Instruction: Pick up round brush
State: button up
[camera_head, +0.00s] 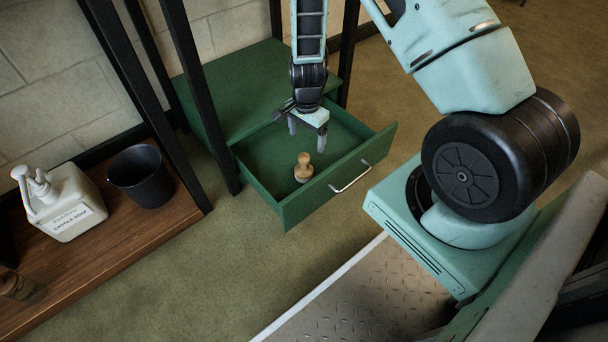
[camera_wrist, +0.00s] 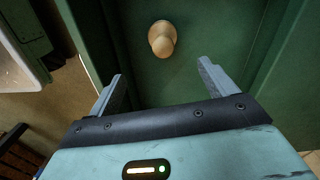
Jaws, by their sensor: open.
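The round brush (camera_head: 303,168) stands in the open green drawer (camera_head: 262,193), its pale wooden knob upward. In the wrist view the brush (camera_wrist: 162,38) shows from above, beyond the fingertips and near the top middle. My gripper (camera_head: 307,134) is open and empty, pointing down over the drawer, above the brush and apart from it. In the wrist view my gripper's two fingers (camera_wrist: 163,80) are spread wide with nothing between them. The underside of the brush is hidden.
The drawer's front panel has a metal handle (camera_head: 350,178). Black posts (camera_head: 203,95) of the green cabinet (camera_head: 245,75) rise beside the drawer. At left, a wooden shelf (camera_head: 120,232) bears a white pump bottle (camera_head: 62,203) and a dark bucket (camera_head: 142,176).

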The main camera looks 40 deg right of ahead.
aim_at(306, 156)
notch_tip(306, 156, down, 9)
jog(key=b, duration=0.4)
jog(key=shift+b, duration=0.3)
jog(key=f+b, duration=0.5)
jog(key=shift+w+a+f, duration=0.1)
jog(key=shift+w+a, duration=0.15)
jog(key=c, duration=1.1)
